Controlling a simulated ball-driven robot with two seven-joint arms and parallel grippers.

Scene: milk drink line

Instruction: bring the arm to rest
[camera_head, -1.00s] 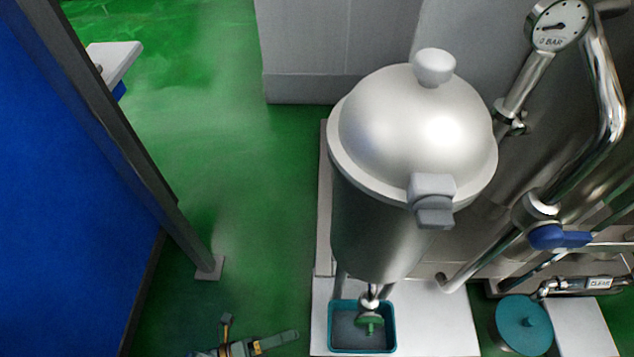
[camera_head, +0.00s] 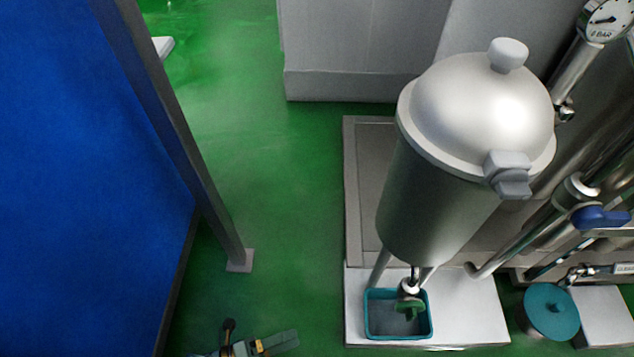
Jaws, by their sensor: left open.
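My left gripper (camera_head: 262,343) shows at the bottom edge, left of centre, over the green floor. Its jaws are open and nothing shows between them. Most of my left arm is below the picture. The gripper is apart from the steel tank (camera_head: 440,190) and from the teal tray (camera_head: 368,325) to its right. My right gripper is out of the picture.
The domed tank stands on legs over a pale platform (camera_head: 478,315). Pipes, a gauge (camera_head: 607,20) and a blue valve handle (camera_head: 600,217) are at the right. A blue panel (camera_head: 90,180) with a grey post (camera_head: 190,150) fills the left. Green floor (camera_head: 285,200) between is clear.

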